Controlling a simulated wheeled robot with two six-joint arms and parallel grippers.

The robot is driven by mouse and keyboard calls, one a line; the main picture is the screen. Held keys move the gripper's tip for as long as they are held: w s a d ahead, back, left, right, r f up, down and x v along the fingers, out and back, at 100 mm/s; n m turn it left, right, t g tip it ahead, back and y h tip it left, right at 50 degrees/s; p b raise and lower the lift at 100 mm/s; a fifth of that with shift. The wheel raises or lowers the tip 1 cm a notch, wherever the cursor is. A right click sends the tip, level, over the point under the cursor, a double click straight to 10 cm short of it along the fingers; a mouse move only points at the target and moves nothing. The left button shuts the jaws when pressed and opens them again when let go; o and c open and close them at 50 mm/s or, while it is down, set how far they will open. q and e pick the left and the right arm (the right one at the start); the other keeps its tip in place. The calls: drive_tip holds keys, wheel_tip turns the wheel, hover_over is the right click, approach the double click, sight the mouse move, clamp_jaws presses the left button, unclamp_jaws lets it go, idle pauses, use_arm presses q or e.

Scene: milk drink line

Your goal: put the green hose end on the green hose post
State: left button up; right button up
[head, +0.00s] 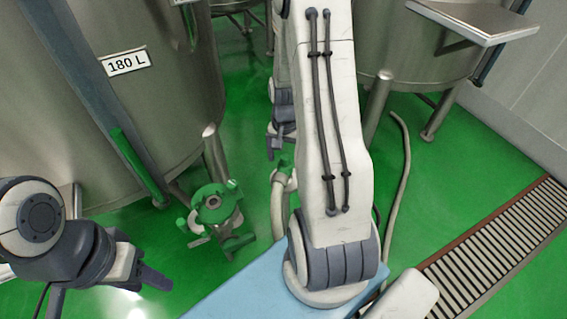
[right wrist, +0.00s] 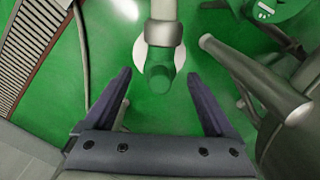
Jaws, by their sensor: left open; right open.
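The green hose end (right wrist: 159,76) has a grey collar and a pale pipe behind it in the right wrist view. It lies between and just beyond the spread fingers of my right gripper (right wrist: 160,105), with no visible contact. In the head view the green end (head: 285,163) shows just below my right gripper (head: 277,142), partly behind my right arm. My left gripper (head: 148,268) is open and empty at the lower left. A green round fitting on a stand (head: 212,203) is on the floor left of the hose end; I cannot tell whether it is the green hose post.
A steel tank marked 180 L (head: 150,75) stands at the left, another tank (head: 415,55) at the back right. A pale hose (head: 405,160) lies on the green floor right of my arm. A drain grate (head: 500,240) runs along the right. A blue surface (head: 245,290) is in front.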

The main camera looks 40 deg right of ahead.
wheel_tip(320, 180, up, 8)
drive_tip(key=shift+r+p, duration=0.1)
drive_tip(key=shift+p, duration=0.45)
drive_tip(key=s+a+r+n, duration=0.1)
drive_tip(key=a+r+n, duration=0.25)
drive_tip(key=a, duration=0.65)
drive_tip(key=s+a+r+n, duration=0.1)
drive_tip(key=a+r+n, duration=0.3)
drive_tip(key=a, duration=0.5)
drive_tip(key=s+a+r+n+y, duration=0.1)
drive_tip(key=s+a+r+n, duration=0.1)
drive_tip(key=s+a+n, duration=0.9)
drive_tip(key=s+a, duration=0.1)
drive_tip(key=s, duration=0.2)
drive_tip(key=shift+r, duration=0.2)
drive_tip(key=shift+n, duration=0.25)
